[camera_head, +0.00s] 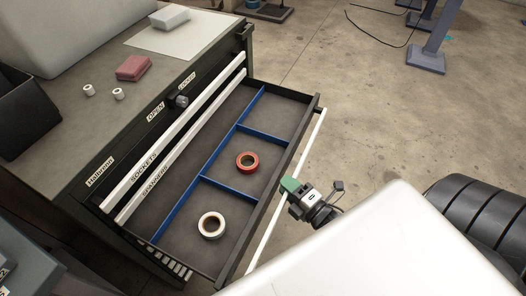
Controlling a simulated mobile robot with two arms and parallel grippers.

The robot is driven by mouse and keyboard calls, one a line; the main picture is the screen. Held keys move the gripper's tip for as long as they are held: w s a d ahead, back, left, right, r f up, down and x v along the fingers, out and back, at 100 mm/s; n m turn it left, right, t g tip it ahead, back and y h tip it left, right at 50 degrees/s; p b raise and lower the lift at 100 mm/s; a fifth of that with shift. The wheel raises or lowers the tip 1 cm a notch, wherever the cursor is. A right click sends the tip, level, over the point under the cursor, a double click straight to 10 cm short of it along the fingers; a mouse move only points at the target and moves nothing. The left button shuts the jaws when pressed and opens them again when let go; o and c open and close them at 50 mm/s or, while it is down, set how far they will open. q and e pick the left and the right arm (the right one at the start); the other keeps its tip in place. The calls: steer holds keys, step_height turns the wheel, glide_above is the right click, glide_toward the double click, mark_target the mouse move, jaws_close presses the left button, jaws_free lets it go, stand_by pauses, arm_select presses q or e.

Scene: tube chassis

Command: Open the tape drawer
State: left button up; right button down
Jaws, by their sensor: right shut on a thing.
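The tape drawer (258,207) stands pulled far out of the dark cabinet. Blue dividers (215,152) split its inside. A red tape roll (247,162) lies in one compartment and a white tape roll (211,225) in the compartment nearer the bottom of the picture. A long white handle bar (309,147) runs along the drawer's front. My right gripper (291,188) is at this bar, about midway along, and is shut on it; the exact contact is partly hidden by the gripper. My left gripper is not in view.
Two shut drawers with white handles (190,135) sit above the open one. The cabinet top (62,142) holds a pink block (133,68), small white rolls and a dark bin (22,108). Black ribbed objects (485,215) stand at the right.

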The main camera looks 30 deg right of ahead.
steer(key=s+d+p, duration=0.1)
steer(key=s+d, duration=0.3)
steer(key=s, duration=0.3)
steer(key=shift+d, duration=0.3)
steer(key=c, duration=0.8)
jaws_free()
steer(key=shift+c, duration=0.2)
steer(key=s+d, duration=0.2)
steer(key=s, duration=0.8)
steer(key=shift+s+b, duration=0.3)
steer(key=shift+b, duration=0.1)
steer(key=shift+f, duration=0.15)
